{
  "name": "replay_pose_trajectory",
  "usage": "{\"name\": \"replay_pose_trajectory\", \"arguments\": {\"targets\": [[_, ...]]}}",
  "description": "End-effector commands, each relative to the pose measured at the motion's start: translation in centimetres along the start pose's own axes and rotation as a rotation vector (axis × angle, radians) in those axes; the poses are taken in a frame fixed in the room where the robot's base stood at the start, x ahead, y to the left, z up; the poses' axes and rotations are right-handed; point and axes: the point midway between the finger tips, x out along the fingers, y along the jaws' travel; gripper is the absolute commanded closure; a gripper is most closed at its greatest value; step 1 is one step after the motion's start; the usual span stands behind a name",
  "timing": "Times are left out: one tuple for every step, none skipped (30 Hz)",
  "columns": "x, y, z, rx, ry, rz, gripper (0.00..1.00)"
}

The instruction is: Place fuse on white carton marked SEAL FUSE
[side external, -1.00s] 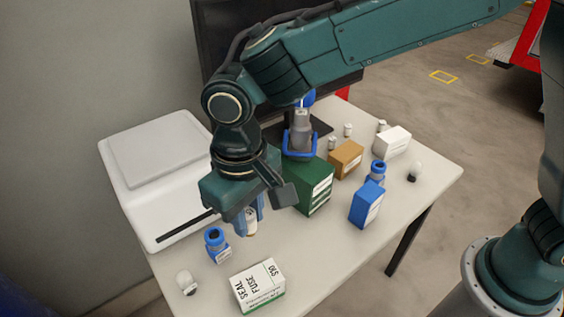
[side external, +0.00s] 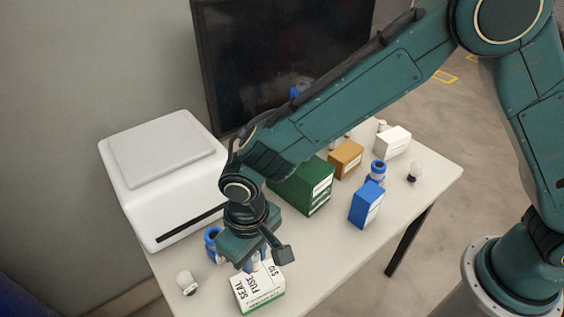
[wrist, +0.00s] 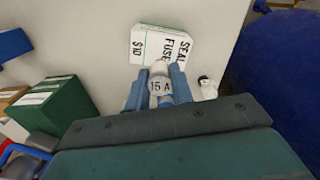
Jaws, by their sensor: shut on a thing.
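The white carton marked SEAL FUSE (side external: 258,292) stands at the near edge of the table, with a green stripe low on its side. It also shows in the wrist view (wrist: 163,46), just beyond my fingertips. My gripper (side external: 256,263) points down over the back part of the carton. In the wrist view my gripper (wrist: 160,88) has its blue fingers shut on the fuse (wrist: 160,86), a pale cylinder marked 15 A. In the side view the fingers mostly hide the fuse. I cannot tell whether the fuse touches the carton top.
A white bulb-like part (side external: 186,282) and a blue fitting (side external: 212,241) lie left of my gripper. A white machine (side external: 165,180) stands behind them. Green (side external: 303,187), blue (side external: 366,205), brown (side external: 346,158) and white boxes (side external: 393,141) stand farther right. The right front tabletop is clear.

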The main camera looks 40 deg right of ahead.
Motion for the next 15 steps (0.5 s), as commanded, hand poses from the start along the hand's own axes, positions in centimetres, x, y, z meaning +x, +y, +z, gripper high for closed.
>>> {"name": "replay_pose_trajectory", "arguments": {"targets": [[0.4, 0.0, 0.1, 0.0, -0.002, 0.001, 0.99], [0.6, 0.0, 0.1, 0.0, -0.002, 0.001, 0.99], [1.0, 0.0, 0.1, 0.0, -0.002, 0.001, 0.99], [1.3, 0.0, 0.1, 0.0, -0.002, 0.001, 0.99], [1.7, 0.0, 0.1, 0.0, -0.003, 0.002, 0.99], [2.2, 0.0, 0.1, 0.0, -0.003, 0.002, 0.99], [2.5, 0.0, 0.0, 0.0, -0.002, 0.001, 0.99], [2.9, 0.0, 0.1, 0.0, -0.003, 0.002, 0.99], [3.3, 0.0, 0.1, 0.0, -0.003, 0.002, 0.99], [3.6, 0.0, 0.0, 0.0, -0.002, 0.001, 0.99], [3.8, 0.0, 0.0, 0.0, -0.001, 0.001, 0.99], [4.0, 0.0, 0.0, 0.0, -0.001, 0.001, 0.99], [4.0, 0.0, 0.0, 0.0, -0.001, 0.0, 0.99], [4.1, 0.0, 0.0, 0.0, -0.001, 0.0, 0.99], [4.1, 0.0, 0.0, 0.0, 0.0, 0.0, 0.99]]}}
